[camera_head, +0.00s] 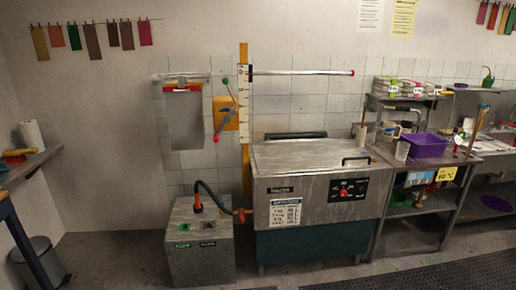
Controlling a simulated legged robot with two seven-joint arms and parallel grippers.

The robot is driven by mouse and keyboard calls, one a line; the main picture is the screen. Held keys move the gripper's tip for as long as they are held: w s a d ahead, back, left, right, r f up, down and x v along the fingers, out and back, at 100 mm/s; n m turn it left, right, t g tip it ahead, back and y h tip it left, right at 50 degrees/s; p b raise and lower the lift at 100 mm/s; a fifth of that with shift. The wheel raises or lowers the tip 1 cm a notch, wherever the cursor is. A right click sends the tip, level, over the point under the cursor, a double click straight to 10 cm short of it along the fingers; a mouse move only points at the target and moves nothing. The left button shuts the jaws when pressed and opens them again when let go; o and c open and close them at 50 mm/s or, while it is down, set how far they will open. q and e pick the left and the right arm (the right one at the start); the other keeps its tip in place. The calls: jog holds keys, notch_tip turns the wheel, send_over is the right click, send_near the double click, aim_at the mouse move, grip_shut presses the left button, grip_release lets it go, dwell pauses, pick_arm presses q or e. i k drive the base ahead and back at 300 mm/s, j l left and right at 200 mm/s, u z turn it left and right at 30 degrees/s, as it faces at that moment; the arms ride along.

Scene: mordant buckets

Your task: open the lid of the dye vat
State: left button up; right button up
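The dye vat (275,208) is a grey metal box with a dark green lower part, standing against the tiled wall in the middle of the camera_head view. Its flat metal lid (300,154) lies shut on top. A black bar handle (356,160) is on the lid near its right end. A control panel with a red knob (345,190) is on the vat's front, and a white label sheet is at its lower left. Neither of my grippers shows in this view.
A grey metal box (200,240) with a dark hose stands left of the vat. A steel bench with a purple tub (426,145) stands close on its right. A dark floor mat (440,277) lies in front at the right. A bin (40,262) is at far left.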

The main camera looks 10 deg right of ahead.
aim_at(305, 152)
jog(key=i+z, duration=0.35)
jog(key=i, duration=0.2)
jog(key=i+z, duration=0.35)
jog(key=i, duration=0.25)
jog(key=i+j+z, duration=0.35)
jog(key=i, duration=0.15)
jog(key=i+l, duration=0.35)
jog(key=i, duration=0.2)
jog(key=i+l, duration=0.35)
jog(key=i, duration=0.2)
